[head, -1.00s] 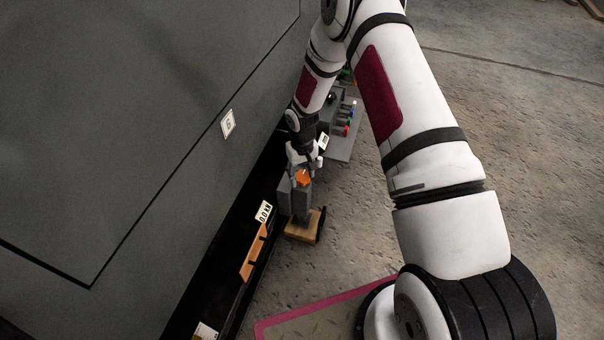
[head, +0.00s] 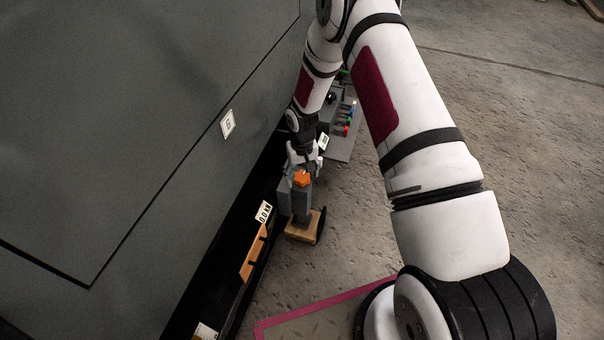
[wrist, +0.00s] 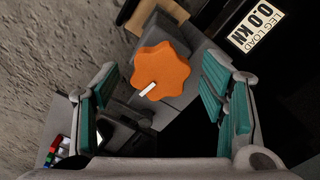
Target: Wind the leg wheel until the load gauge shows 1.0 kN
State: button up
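The leg wheel is an orange lobed knob with a white mark (wrist: 161,72) on top of a grey leg jack (head: 300,202); the wheel also shows in the head view (head: 302,178). My gripper (wrist: 160,92) is open, with its teal-padded fingers on either side of the wheel and apart from it. In the head view my gripper (head: 304,158) is just above the wheel. The jack stands on a wooden block (head: 304,228).
A large grey enclosure (head: 120,120) with a label (head: 228,123) fills the left. A grey tray with coloured items (head: 343,140) lies behind my gripper. An orange bracket (head: 253,258) sits along the enclosure's base. Concrete floor is open to the right.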

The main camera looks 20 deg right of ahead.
aim_at(302, 176)
notch_tip(302, 176, up, 12)
dwell(0.6)
dwell(0.5)
